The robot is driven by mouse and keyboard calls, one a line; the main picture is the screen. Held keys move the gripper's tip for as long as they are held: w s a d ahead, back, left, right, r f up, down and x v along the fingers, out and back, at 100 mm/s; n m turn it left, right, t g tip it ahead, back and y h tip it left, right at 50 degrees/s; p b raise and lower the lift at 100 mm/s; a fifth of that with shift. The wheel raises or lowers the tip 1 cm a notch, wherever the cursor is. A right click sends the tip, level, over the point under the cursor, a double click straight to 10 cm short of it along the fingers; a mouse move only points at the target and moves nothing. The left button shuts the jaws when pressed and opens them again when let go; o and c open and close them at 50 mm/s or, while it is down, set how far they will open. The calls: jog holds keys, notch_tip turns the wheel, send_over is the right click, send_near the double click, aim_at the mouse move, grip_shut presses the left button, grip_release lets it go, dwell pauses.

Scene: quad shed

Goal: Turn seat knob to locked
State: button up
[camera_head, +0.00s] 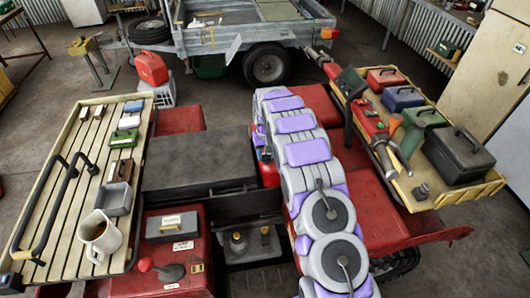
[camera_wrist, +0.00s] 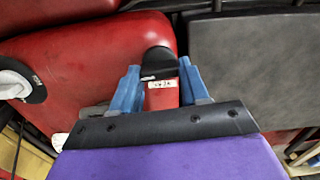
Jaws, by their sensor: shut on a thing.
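The seat knob (camera_wrist: 158,56) is a black rounded knob with a pale pointer mark, on a red block with a small white label (camera_wrist: 163,84) in the wrist view. The label's writing is too small to read for sure. My gripper (camera_wrist: 160,68) has its two blue fingers on either side of the knob and is shut on it. In the head view my arm hides the gripper and the knob. The dark grey seat (camera_head: 195,160) lies left of my arm; it also shows at the right in the wrist view (camera_wrist: 255,70).
A slatted rack (camera_head: 70,160) with a mug (camera_head: 100,236), a tray and small boxes is at left. A wooden tray (camera_head: 455,192) with cases and tools is at right. A red lever (camera_head: 147,264) stands at the front. A trailer (camera_head: 245,38) is behind.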

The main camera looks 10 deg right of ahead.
aim_at(266, 155)
jog(key=shift+s+f+m, duration=0.2)
jog(key=shift+m, duration=0.3)
jog(key=o, duration=1.1)
jog(key=shift+r, duration=0.1)
jog(key=shift+c, duration=0.2)
notch_tip(266, 155, up, 17)
jog(key=p, duration=0.1)
jog(key=shift+w+r, duration=0.15)
